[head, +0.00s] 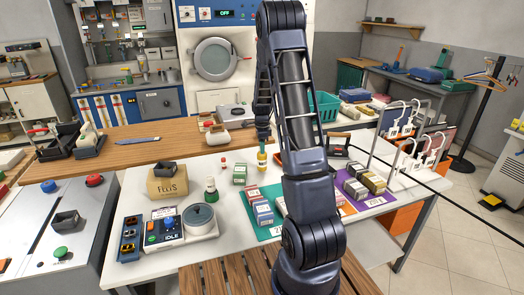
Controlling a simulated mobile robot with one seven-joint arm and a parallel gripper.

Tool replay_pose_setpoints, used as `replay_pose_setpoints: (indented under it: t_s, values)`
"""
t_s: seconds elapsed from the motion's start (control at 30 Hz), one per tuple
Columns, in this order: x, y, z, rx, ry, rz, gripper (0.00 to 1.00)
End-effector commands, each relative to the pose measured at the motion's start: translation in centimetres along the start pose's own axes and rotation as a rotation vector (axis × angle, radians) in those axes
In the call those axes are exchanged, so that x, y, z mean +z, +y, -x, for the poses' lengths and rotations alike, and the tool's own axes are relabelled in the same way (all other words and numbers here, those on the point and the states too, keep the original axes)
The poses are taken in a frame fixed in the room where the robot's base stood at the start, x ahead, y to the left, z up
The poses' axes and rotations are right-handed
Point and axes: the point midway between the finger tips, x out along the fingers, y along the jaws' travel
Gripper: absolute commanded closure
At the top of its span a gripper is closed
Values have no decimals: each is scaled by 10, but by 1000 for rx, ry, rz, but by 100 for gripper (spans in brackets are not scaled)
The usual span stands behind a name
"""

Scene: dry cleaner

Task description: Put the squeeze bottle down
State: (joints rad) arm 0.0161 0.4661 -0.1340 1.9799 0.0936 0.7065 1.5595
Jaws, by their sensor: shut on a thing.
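The squeeze bottle (262,160), small and yellow, hangs upright under my gripper (262,146) in the middle of the head view. My gripper points down and is shut on the bottle's upper part, which its fingers hide. The bottle is over the white table (135,188), close to its far edge. I cannot tell whether its base touches the tabletop. My own arm covers the area just right of it.
A cardboard box (167,182) is farther left. Small boxes (262,212) stand on a teal mat in front. A wooden counter (120,140) lies behind.

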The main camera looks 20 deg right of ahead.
Motion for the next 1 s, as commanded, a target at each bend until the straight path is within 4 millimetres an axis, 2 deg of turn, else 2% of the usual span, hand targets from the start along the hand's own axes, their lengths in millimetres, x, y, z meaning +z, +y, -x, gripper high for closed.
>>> replay_pose_setpoints:
  t_s: [0.1, 0.5, 0.53, 0.6, 0.63, 1.0]
  values:
    - [0, 0, -14, 1, 0, -1, 100]
    - [0, 0, -19, 1, 0, 0, 100]
    - [0, 0, -18, 1, 0, -1, 67]
    - [0, 0, -18, 1, 0, -1, 53]
    - [0, 0, -18, 1, 0, -1, 51]
    - [0, 0, -13, -1, 0, -1, 51]
